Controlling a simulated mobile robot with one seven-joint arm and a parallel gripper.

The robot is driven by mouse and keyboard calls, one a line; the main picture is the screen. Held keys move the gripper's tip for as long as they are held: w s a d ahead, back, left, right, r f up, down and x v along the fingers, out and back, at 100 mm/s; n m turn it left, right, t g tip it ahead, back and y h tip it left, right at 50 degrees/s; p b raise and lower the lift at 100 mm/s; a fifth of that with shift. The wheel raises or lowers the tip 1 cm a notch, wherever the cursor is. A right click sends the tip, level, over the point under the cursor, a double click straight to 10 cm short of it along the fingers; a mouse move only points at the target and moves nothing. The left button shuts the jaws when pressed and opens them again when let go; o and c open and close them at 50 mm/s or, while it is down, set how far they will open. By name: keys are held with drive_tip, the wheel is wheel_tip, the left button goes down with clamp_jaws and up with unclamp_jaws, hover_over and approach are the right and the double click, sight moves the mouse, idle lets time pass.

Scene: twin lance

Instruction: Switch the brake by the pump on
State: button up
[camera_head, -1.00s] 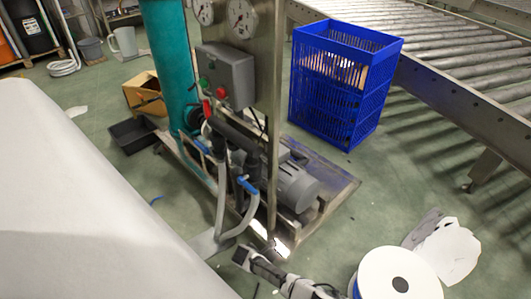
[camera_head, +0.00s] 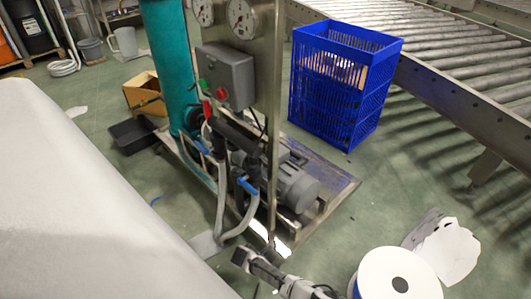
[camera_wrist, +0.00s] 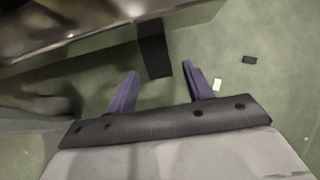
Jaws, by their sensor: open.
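The pump (camera_head: 297,187) is a grey motor with dark piping on a low skid beside a teal tank. A grey control box (camera_head: 226,76) with a green and a red button is fixed on the panel above it. A red handle (camera_head: 207,108) and blue handles (camera_head: 247,186) show on the pipes. I cannot tell which part is the brake. My gripper (camera_head: 246,258) is low in front of the skid. In the wrist view its two purple fingers (camera_wrist: 160,69) are apart and empty. A dark upright block (camera_wrist: 154,50) shows beyond them, apparently not touched.
A blue crate (camera_head: 342,85) stands right of the skid, beside a roller conveyor (camera_head: 450,75). A white spool (camera_head: 398,275) is close to my arm at front right. A large pale surface (camera_head: 85,200) fills the left. Small black and white pieces (camera_wrist: 217,85) lie on the floor.

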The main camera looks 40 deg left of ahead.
drive_tip(key=p+v, duration=0.5)
drive_tip(key=v, duration=0.8)
drive_tip(key=shift+r+p, duration=0.2)
drive_tip(key=shift+p, duration=0.15)
drive_tip(key=shift+s, duration=0.1)
